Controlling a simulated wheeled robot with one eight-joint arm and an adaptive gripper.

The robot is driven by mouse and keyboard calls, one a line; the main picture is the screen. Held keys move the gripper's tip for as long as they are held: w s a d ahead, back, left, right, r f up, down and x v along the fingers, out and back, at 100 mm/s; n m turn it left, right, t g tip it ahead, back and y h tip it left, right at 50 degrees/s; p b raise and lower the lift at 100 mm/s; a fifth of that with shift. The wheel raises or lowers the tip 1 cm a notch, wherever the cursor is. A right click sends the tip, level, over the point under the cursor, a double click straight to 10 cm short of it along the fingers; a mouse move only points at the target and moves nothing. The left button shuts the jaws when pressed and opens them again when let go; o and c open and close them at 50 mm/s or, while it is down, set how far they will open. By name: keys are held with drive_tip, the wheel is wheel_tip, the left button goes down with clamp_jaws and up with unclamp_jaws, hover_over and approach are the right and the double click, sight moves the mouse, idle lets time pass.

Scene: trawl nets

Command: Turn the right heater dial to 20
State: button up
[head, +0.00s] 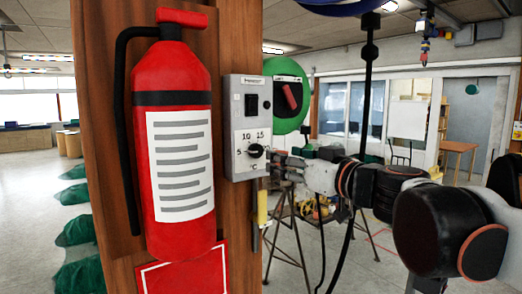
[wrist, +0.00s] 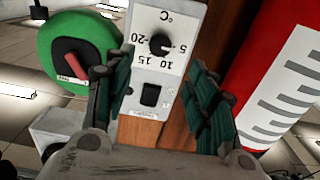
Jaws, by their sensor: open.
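One heater dial, a black round knob (head: 256,151), sits on the lower face of a grey control box on a wooden post. Its scale reads 5, 10, 15 and 20 with a °C mark. In the wrist view the dial (wrist: 160,44) appears upside down. Its pointer is too small to read surely. My gripper (head: 276,158) is beside the dial at its right in the head view and hides the 20 side. In the wrist view my gripper (wrist: 155,66) is open and empty, its green-padded fingers either side of the box, with the dial between them.
A black switch (head: 251,103) is above the dial on the box. A red fire extinguisher (head: 172,140) hangs close at the left on the same post. A green disc with a red handle (head: 288,95) is behind at the right. A yellow-handled tool (head: 262,208) hangs below the box.

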sight(258, 151)
drive_tip(key=p+x, duration=0.1)
drive_tip(key=x, duration=0.9)
drive_tip(key=c, duration=1.1)
